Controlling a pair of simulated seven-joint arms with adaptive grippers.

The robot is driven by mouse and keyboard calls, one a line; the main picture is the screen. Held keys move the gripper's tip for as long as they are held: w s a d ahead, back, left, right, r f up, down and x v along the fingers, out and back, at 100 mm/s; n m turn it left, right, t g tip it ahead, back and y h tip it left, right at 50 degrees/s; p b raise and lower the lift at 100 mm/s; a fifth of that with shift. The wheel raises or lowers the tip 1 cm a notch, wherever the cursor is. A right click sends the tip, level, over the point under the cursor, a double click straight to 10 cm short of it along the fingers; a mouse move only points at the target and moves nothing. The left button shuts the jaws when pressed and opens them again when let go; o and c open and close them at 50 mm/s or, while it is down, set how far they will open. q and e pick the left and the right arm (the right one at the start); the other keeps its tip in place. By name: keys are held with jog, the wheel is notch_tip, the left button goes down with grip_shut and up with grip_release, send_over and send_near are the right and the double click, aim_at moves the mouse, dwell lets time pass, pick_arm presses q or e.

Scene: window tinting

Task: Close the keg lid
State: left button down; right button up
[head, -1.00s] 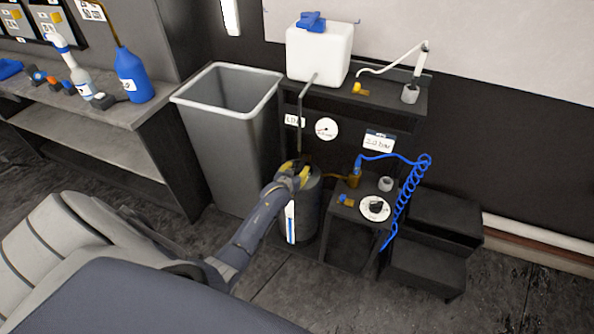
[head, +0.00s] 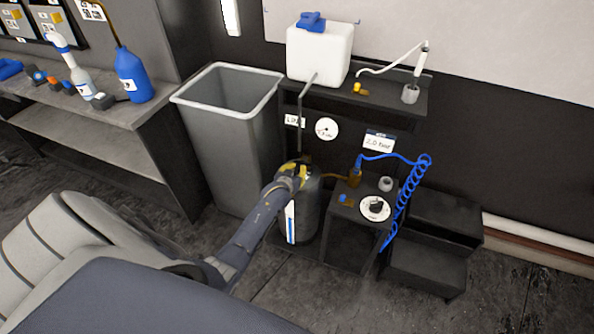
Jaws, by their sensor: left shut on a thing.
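The keg (head: 308,215) is a dark grey cylinder with a white and blue strip on its front, standing upright on the floor under the shelf. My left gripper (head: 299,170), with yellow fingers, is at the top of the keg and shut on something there. The gripper hides the lid and most of the keg's top, so I cannot tell whether the lid is seated. My right gripper is not in view.
A tall grey bin (head: 228,140) stands left of the keg. A small black stand (head: 362,225) with a gauge and brass fittings is close on the right, with a coiled blue hose (head: 408,195). A white tank (head: 319,52) sits on the shelf above. Black steps (head: 432,240) are farther right.

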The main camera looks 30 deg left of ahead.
pick_arm(q)
jog(key=shift+a, duration=0.2)
jog(key=c, duration=1.2)
grip_release()
jog(key=shift+c, duration=0.2)
jog(key=shift+v, duration=6)
jog(key=shift+s+a, duration=0.1)
